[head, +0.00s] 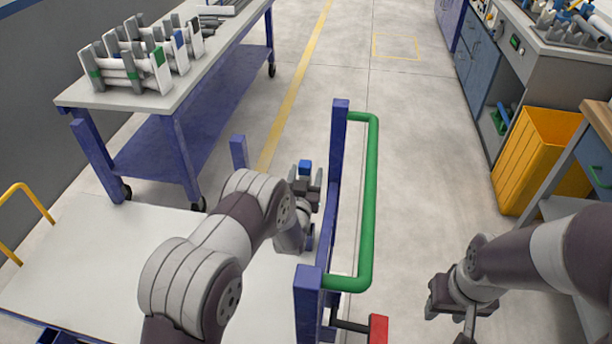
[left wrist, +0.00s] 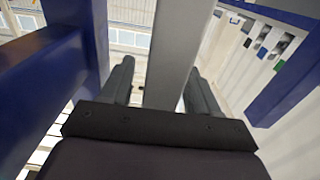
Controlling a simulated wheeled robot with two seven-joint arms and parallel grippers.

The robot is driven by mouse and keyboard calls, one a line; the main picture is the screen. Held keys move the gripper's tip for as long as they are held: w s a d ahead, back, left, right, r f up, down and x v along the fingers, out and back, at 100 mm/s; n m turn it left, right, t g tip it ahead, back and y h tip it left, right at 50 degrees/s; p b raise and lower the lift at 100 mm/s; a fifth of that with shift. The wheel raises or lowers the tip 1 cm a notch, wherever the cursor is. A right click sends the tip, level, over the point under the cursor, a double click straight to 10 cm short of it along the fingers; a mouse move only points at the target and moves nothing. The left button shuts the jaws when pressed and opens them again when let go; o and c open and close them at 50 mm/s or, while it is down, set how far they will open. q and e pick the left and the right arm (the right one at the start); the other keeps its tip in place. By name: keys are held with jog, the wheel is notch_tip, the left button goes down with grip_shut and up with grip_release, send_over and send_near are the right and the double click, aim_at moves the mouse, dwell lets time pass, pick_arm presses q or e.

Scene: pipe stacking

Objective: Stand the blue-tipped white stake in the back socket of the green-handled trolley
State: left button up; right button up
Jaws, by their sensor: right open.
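The green-handled trolley (head: 370,200) has a white deck and blue posts, with the handle on its right side. The stake's blue tip (head: 305,167) shows above my left gripper (head: 306,185), just left of the handle frame. In the left wrist view the pale stake shaft (left wrist: 176,50) runs between the two fingers of my left gripper (left wrist: 160,85). A gap shows on its left; whether the fingers press on it is unclear. The stake's foot and the back socket are hidden by my arm and gripper. My right gripper (head: 462,312) is open and empty, right of the trolley.
A blue-legged table (head: 130,98) at the upper left carries racks (head: 125,68) of pale pipes with green, blue and black marks. A yellow bin (head: 535,160) and workbenches stand at the right. Clear floor lies between. A red block (head: 378,329) is at the trolley's near side.

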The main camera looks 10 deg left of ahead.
pick_arm(q)
jog(key=s+p, duration=0.1)
jog(key=s, duration=1.1)
jog(key=shift+s, duration=0.35)
